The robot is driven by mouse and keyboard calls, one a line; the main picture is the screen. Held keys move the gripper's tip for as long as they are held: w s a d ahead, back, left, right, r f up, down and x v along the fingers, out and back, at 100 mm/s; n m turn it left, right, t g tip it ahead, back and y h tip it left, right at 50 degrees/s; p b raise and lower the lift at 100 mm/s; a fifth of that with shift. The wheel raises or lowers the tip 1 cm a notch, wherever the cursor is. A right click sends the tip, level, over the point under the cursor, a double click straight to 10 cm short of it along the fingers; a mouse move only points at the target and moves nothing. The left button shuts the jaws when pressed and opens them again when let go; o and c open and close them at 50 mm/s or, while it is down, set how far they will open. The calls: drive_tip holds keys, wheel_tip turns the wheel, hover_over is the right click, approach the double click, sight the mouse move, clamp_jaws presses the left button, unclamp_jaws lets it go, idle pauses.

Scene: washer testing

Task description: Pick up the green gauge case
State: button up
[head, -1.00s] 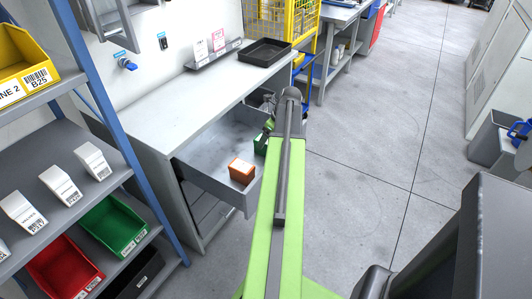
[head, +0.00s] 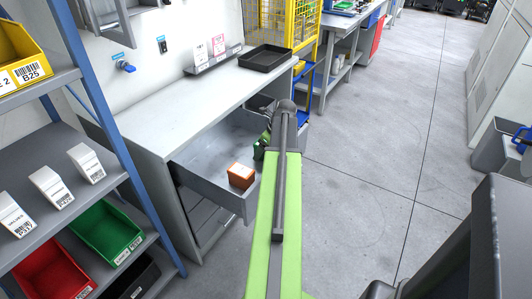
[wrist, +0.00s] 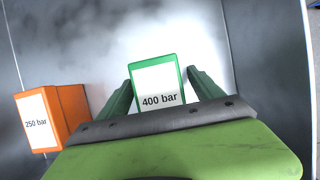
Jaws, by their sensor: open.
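The green gauge case, labelled "400 bar" (wrist: 157,84), is in the open drawer, upper middle of the wrist view. My gripper (wrist: 159,76) is open, with one dark green finger on each side of the case. Small gaps show between the fingers and the case, and the gripper's body hides its lower part. In the head view my gripper (head: 262,142) is inside the drawer, mostly behind my arm. There I cannot tell the case from the green fingers.
An orange case labelled "250 bar" (wrist: 66,117) stands left of my gripper; it also shows in the head view (head: 241,176). The grey drawer (head: 205,184) has raised walls. A black tray (head: 265,58) is on the bench (head: 175,95). A blue-post shelf (head: 98,110) is at left.

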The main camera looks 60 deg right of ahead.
drive_tip(key=shift+f, duration=0.1)
clamp_jaws()
idle(0.6)
